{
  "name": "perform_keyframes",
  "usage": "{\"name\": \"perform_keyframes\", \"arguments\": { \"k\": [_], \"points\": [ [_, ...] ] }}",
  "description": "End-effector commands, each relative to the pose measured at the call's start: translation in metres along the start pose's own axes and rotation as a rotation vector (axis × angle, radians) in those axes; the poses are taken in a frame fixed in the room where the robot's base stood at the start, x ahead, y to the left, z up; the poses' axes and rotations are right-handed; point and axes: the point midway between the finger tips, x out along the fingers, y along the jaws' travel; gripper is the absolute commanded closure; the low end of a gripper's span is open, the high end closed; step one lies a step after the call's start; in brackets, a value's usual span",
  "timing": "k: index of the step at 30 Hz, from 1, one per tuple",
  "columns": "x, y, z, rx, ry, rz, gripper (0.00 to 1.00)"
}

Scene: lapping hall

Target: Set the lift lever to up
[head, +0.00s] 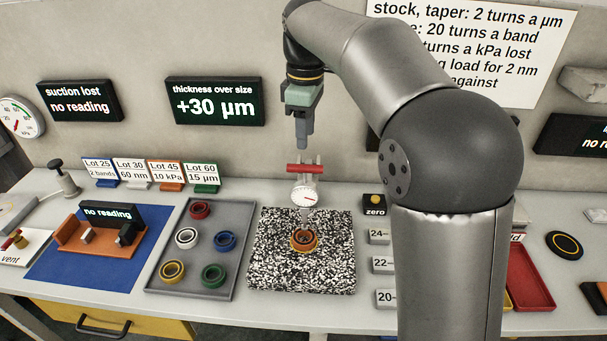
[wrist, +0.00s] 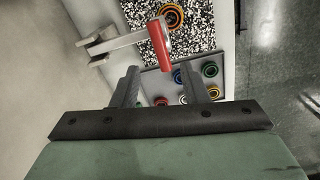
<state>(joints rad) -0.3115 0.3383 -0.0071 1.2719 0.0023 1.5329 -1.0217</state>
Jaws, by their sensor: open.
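The lift lever is a red bar (head: 304,168) above a round white dial gauge (head: 306,196) in the head view. In the wrist view the red bar (wrist: 159,43) sits on a pale bracket arm (wrist: 118,44). My gripper (head: 303,143) points down, just above the red bar in the head view. In the wrist view its two dark fingers (wrist: 162,82) are apart with nothing held. The bar lies ahead of the fingertips, and I see no contact. The gauge's stem stands over an orange ring (head: 304,240) on a speckled plate (head: 265,277).
A grey tray (head: 163,282) of coloured rings lies left of the plate. Displays (head: 213,102) and a sign (head: 480,45) are on the back wall. Lot cards (head: 165,172) stand behind the tray. My arm hides part of the bench's right side.

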Motion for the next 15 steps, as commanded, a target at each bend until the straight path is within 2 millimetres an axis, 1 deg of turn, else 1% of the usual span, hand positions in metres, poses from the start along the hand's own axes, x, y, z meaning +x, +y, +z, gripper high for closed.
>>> {"name": "perform_keyframes", "arguments": {
  "k": [1,9,12,15],
  "points": [
    [0.012,-0.001,0.0,0.0,-0.002,-0.003,0.6],
    [0.07,-0.001,0.0,0.001,-0.001,-0.003,0.6],
    [0.087,-0.001,0.0,0.002,0.0,-0.001,0.6],
    [0.1,0.0,0.0,0.002,0.0,0.0,0.6]
  ]
}}
